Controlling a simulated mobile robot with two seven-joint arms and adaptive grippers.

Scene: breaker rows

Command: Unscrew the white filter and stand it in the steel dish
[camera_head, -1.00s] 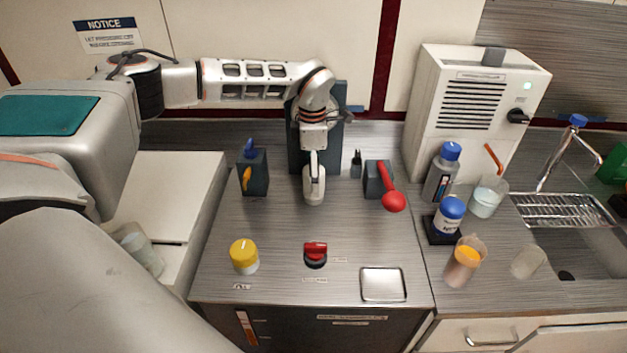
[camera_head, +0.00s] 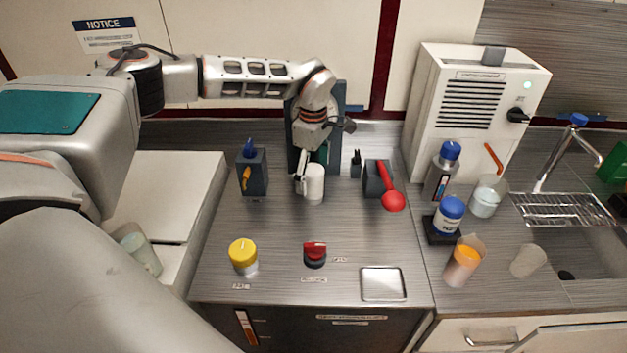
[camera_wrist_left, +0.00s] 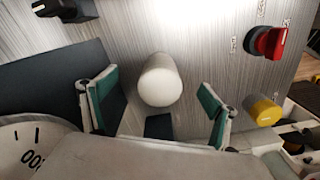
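The white filter (camera_head: 314,184) is a short white cylinder in front of a dark upright panel (camera_head: 339,130). In the left wrist view, the filter (camera_wrist_left: 160,81) sits between my left gripper's teal-padded fingers, with a gap on each side. My left gripper (camera_head: 309,172) is open at the filter, and one finger shows along its left side in the head view. The gripper and wrist hide the filter's upper end, so its joint to the panel does not show. The steel dish (camera_head: 383,284) is a shallow, empty square tray near the counter's front edge. My right gripper is not in view.
A red-handled lever (camera_head: 390,190) stands right of the filter, and a dark block with an orange lever (camera_head: 251,175) left. A red knob (camera_head: 315,254) and yellow knob (camera_head: 243,255) stand in front. Bottles and cups crowd the right counter.

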